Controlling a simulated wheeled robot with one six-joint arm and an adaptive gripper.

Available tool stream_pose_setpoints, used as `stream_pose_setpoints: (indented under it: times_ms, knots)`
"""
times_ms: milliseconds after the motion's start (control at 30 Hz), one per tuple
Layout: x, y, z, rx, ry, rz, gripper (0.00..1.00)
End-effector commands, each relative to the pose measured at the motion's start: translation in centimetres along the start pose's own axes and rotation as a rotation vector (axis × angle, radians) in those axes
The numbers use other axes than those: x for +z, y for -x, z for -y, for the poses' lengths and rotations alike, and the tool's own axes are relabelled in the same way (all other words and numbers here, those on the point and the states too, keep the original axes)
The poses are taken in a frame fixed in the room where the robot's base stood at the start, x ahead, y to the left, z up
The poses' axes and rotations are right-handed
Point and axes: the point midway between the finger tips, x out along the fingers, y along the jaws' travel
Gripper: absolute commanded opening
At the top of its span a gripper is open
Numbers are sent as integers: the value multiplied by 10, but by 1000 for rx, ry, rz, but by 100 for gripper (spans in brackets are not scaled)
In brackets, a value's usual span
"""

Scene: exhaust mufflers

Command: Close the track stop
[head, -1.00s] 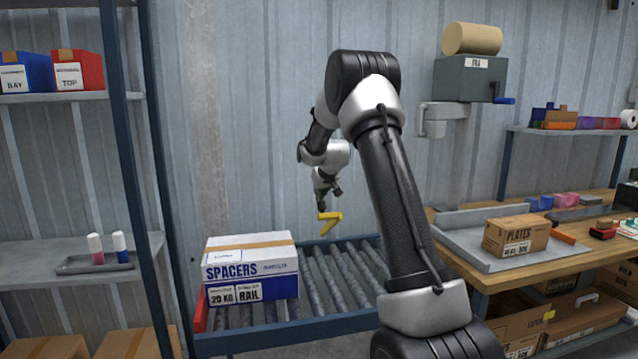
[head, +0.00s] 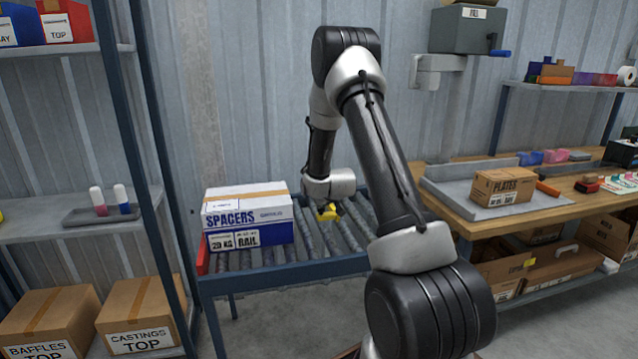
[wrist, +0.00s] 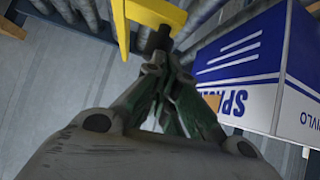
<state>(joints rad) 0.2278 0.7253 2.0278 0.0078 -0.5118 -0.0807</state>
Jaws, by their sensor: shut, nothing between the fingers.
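The track stop is a yellow flap (head: 327,213) over the rollers of the conveyor track, right of the SPACERS box. In the wrist view the yellow frame (wrist: 150,12) crosses the top, with a dark post at its edge. My gripper (wrist: 158,62) has its fingers together, with nothing between them. The fingertips lie right by the yellow frame and dark post; I cannot tell whether they touch. In the head view my wrist hides part of the stop and most of the gripper.
The white and blue SPACERS box (head: 248,212) stands on the rollers (head: 345,235), close to my gripper. A red end piece (head: 203,256) is at the track's left. A blue shelf post (head: 160,160) stands left. A workbench with a PLATES box (head: 503,187) is right.

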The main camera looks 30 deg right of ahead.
Motion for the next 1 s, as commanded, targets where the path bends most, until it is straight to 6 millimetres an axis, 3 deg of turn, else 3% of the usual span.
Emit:
stream_pose_setpoints:
  times_ms: [100,433,867,1000]
  knots:
    - [19,-8,2,0,0,4,0]
    - [40,-16,4,-1,0,5,0]
    - [41,-17,4,-1,0,6,0]
    - [29,-13,4,-1,0,3,0]
